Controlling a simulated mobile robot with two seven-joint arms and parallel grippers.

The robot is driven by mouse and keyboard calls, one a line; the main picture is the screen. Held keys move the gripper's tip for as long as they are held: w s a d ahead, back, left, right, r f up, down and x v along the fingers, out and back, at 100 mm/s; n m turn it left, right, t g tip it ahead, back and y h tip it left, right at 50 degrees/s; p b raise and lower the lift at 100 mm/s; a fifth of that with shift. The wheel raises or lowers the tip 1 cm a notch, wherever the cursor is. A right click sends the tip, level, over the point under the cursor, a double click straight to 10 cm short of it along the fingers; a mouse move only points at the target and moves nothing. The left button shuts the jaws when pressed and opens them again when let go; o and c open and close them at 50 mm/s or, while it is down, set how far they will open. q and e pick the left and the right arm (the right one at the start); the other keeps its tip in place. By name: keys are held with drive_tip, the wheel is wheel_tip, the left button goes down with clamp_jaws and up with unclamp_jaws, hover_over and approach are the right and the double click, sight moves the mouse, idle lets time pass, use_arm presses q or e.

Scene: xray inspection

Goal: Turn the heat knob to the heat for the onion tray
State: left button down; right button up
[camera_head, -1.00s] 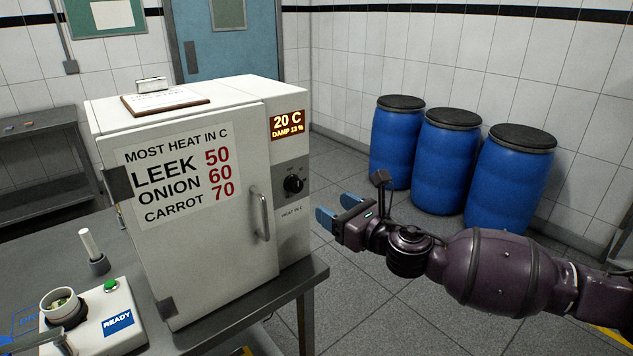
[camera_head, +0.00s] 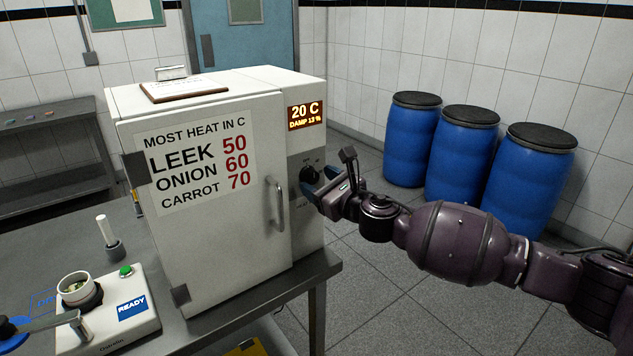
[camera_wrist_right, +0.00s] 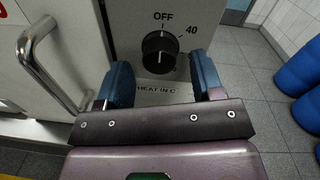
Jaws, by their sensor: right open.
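The white cabinet (camera_head: 235,255) has a dark heat knob (camera_head: 309,174) on its front panel. In the right wrist view the knob (camera_wrist_right: 160,50) has OFF above it and 40 at upper right; its white mark stands upright, in line with OFF. The cabinet's sign (camera_head: 197,160) reads leek 50, onion 60, carrot 70. The display (camera_head: 305,115) shows 20 C and damp 13 %. My right gripper (camera_head: 320,182) is open in front of the panel. In the wrist view its fingers (camera_wrist_right: 160,65) stand either side of the knob's lower part; contact is unclear.
The door handle (camera_head: 276,204) sticks out left of the knob. A device (camera_head: 130,325) with a green button and READY label stands on the table, near a white-handled tool (camera_head: 108,235). Blue barrels (camera_head: 470,155) stand at the right wall, with open floor before them.

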drive_tip(key=shift+w+a, duration=0.45)
drive_tip(key=shift+w, duration=0.1)
drive_tip(key=c, duration=0.9)
